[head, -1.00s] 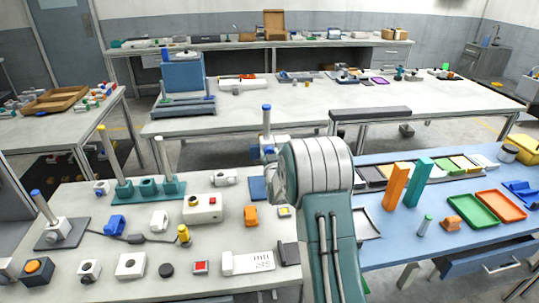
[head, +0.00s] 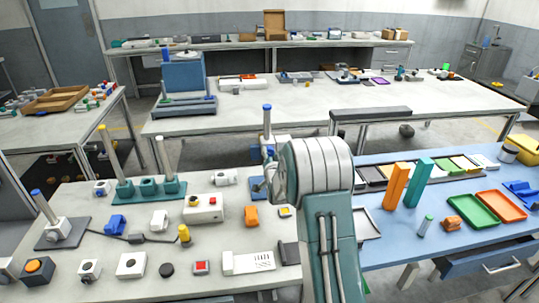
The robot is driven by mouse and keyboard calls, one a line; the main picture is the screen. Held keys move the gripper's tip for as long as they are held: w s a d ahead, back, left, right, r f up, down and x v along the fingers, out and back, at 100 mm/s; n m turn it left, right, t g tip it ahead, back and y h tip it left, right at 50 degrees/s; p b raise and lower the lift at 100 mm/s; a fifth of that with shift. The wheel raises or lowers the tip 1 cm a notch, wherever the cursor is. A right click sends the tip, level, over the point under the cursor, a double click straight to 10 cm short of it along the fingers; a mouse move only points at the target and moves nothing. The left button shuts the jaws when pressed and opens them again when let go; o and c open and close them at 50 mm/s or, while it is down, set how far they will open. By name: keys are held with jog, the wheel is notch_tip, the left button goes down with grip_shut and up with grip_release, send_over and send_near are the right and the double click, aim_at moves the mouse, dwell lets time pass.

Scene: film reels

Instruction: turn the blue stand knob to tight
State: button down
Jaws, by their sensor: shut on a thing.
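The blue stand (head: 257,188) is at the right back of the left white table, with a blue base plate and an upright post (head: 267,118) with a blue cap. A pale block sits around the post's lower part. My gripper (head: 268,168) is at the near side of this block, mostly hidden behind my wrist. It is shut on the stand's knob, as far as the small visible part shows. The knob itself is largely covered, so its angle and tightness cannot be told.
A similar blue-capped stand (head: 58,232) is at the table's left. A green base with posts (head: 150,190), a white box with a red button (head: 203,209) and an orange block (head: 251,217) are nearby. A blue table (head: 390,245) with trays is at right.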

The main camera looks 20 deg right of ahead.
jog(key=shift+m, duration=0.6)
jog(key=shift+c, duration=1.3)
grip_release()
jog(key=shift+w, duration=0.1)
jog(key=v, duration=1.2)
